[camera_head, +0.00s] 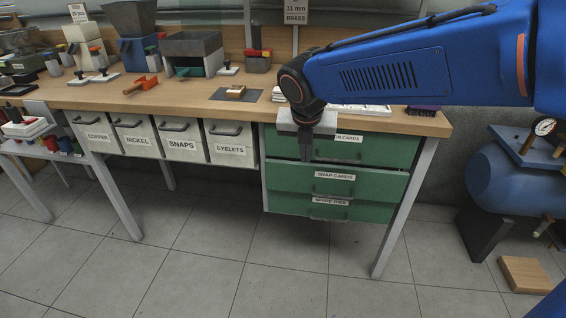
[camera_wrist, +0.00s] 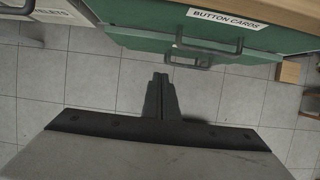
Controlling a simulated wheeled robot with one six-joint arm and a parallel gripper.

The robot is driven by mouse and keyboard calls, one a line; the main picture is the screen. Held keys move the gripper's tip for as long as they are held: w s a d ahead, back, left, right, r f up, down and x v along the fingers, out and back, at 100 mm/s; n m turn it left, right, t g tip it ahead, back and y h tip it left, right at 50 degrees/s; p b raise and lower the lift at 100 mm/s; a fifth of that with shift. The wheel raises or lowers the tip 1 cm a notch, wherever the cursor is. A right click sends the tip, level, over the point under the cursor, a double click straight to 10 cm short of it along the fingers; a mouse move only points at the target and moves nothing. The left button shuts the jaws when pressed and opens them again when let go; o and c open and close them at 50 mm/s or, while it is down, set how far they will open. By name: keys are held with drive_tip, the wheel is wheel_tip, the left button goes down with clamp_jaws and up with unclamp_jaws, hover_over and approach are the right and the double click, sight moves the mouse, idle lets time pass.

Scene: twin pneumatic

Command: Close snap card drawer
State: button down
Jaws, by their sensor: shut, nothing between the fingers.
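The snap card drawer (camera_head: 382,184) is the middle green drawer under the bench, labelled SNAP CARDS, with a dark bar handle. Its front seems to stand out a little, overlapping the top of the SPARE DIES drawer (camera_head: 285,207) below. The BUTTON CARDS drawer (camera_head: 385,150) is above it. My gripper (camera_head: 306,157) is shut and empty, pointing down in front of the left part of the drawers. In the wrist view my closed fingers (camera_wrist: 160,78) are over the floor, apart from the BUTTON CARDS front (camera_wrist: 150,40). A lower handle (camera_wrist: 188,66) shows past that front.
White bins (camera_head: 178,146) labelled COPPER, NICKEL, SNAPS and EYELETS hang left of the drawers. A bench leg (camera_head: 391,232) stands at the right. A blue compressor tank (camera_head: 510,185) and wooden block (camera_head: 526,274) are farther right. The tiled floor in front is clear.

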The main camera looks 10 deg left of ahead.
sight(306, 165)
drive_tip(key=w+f, duration=0.2)
drive_tip(key=f, duration=0.1)
drive_tip(key=w+f, duration=0.2)
drive_tip(key=f, duration=0.1)
drive_tip(key=w+f, duration=0.2)
drive_tip(key=f, duration=0.1)
drive_tip(key=shift+w+f, duration=0.15)
drive_tip(key=shift+w, duration=0.65)
drive_tip(key=shift+w, duration=1.25)
drive_tip(key=shift+r, duration=0.2)
